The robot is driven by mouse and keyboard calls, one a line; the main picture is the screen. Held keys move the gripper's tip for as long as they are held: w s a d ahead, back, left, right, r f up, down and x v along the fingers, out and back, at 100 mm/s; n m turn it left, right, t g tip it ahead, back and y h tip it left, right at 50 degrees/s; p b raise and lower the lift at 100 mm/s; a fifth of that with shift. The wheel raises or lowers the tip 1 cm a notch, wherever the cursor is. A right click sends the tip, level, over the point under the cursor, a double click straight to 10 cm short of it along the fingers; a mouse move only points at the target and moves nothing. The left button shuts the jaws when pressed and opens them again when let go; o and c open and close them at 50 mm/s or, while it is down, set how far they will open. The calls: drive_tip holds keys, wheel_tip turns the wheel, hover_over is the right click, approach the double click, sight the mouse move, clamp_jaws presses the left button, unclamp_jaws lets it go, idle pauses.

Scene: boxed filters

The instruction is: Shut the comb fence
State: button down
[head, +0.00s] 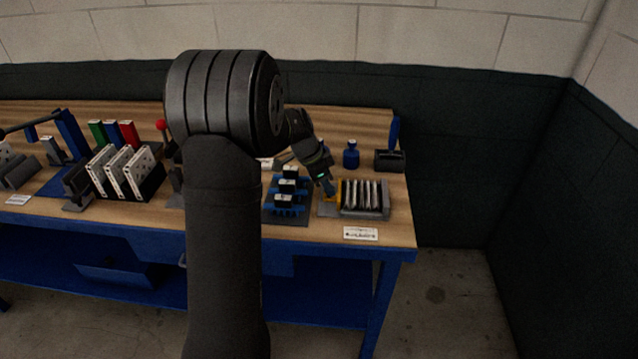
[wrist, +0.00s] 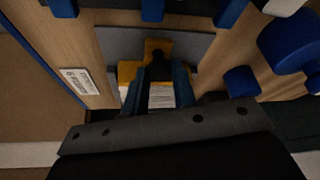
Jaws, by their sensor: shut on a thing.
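The yellow comb fence (head: 329,209) stands at the left end of a grey-based rack (head: 385,205) that holds several thin pale upright sheets (head: 362,195). In the wrist view the yellow fence (wrist: 126,72) sits over a grey plate (wrist: 110,45), with the pale sheets (wrist: 161,96) right beside it. My gripper (head: 328,190) reaches down to it from above. In the wrist view the blue fingers of my gripper (wrist: 158,72) are shut on the fence's dark knob. The fingers hide part of the fence and sheets, so any gap between them is hard to judge.
A blue comb-like stand (head: 287,210) with several dark, pale-topped blocks is close on the left. A blue bottle (head: 351,156) and a black holder (head: 389,161) stand behind. A white label (head: 361,233) lies in front. My arm hides part of the bench.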

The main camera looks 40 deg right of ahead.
drive_tip(key=shift+s+d, duration=0.15)
drive_tip(key=shift+s, duration=0.05)
drive_tip(key=c, duration=1.5)
unclamp_jaws()
drive_tip(key=shift+o, duration=0.2)
drive_tip(key=v, duration=1.7)
drive_tip(key=shift+w+a, duration=0.2)
drive_tip(key=shift+a, duration=0.05)
drive_tip(key=shift+r, duration=0.1)
drive_tip(key=x, duration=1.7)
drive_tip(key=shift+s+d, duration=0.15)
drive_tip(key=shift+d, duration=0.05)
drive_tip(key=shift+a, duration=0.15)
